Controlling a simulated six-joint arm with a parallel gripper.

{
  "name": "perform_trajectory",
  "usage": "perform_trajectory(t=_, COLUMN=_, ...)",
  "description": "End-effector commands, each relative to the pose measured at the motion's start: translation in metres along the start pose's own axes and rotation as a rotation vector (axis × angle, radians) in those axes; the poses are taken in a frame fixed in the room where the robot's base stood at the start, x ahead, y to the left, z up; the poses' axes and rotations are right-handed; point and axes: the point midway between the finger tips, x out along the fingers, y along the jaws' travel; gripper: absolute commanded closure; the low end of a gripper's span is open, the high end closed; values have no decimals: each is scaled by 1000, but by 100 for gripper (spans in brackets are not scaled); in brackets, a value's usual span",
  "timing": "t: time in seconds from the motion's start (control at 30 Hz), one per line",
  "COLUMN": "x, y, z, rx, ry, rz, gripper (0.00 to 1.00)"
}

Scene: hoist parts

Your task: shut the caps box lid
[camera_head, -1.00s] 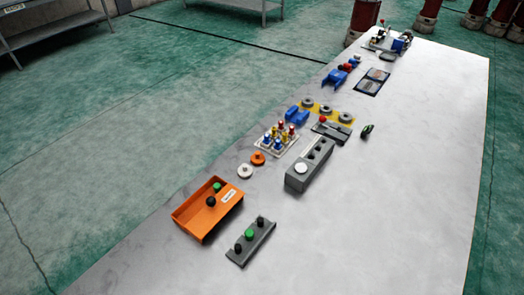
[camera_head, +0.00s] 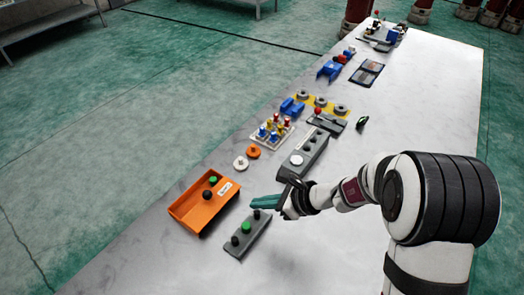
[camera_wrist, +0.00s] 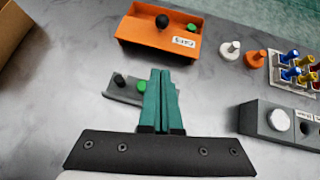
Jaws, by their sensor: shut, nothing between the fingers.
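The caps box is an orange open-topped box (camera_head: 190,214) at the near left of the table, with a white label on it. In the wrist view the orange box (camera_wrist: 140,34) is at the top, its label reading "CAPS". A black round cap (camera_wrist: 162,20) and a green cap (camera_wrist: 192,28) show in it. I cannot make out a separate lid. My gripper (camera_head: 255,201) has teal fingers, is shut and empty, and is to the right of the box, apart from it. In the wrist view its fingertips (camera_wrist: 160,72) point toward the box.
A grey strip (camera_head: 246,236) with black and green knobs lies close by my fingers, partly behind them in the wrist view. A grey control box (camera_head: 303,155), white and orange discs (camera_head: 241,163) and a rack of coloured pegs (camera_head: 272,132) stand farther back. The table's right side is largely clear.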

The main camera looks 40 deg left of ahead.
Motion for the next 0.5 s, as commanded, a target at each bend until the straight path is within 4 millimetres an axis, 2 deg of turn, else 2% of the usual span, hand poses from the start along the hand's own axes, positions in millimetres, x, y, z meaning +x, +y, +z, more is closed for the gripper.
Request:
perform_trajectory(t=0.17, x=26, y=1, z=-1, rx=6, ry=0, rz=2, gripper=100)
perform_trajectory(t=0.5, x=100, y=1, z=-1, rx=5, ry=0, rz=2, gripper=100)
